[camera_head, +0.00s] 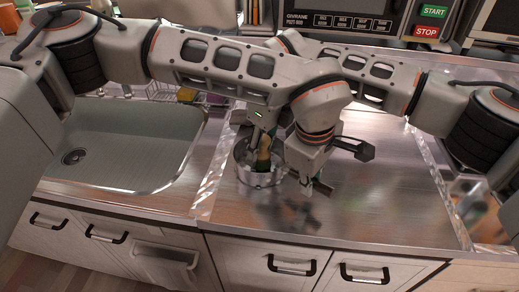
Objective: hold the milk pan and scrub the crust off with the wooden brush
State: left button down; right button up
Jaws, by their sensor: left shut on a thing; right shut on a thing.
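The milk pan (243,175), a small round metal pan, stands on the steel counter just right of the sink. My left gripper (312,184) is low at the pan's right side and shut on the pan; the grip point is mostly hidden by the gripper itself. My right gripper (262,132) is above the pan, shut on the wooden brush (264,152). The brush is roughly upright, with its lower end inside the pan. The crust cannot be made out clearly; the brush and arms hide much of the pan's inside.
The sink basin (130,145) is at the left, with a wire rack (165,92) behind it. The steel counter (385,190) is clear to the right. A control panel with START and STOP buttons (428,22) stands behind. My arms cross above the pan.

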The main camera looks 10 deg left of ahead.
jog(key=shift+f, duration=0.5)
dwell(0.4)
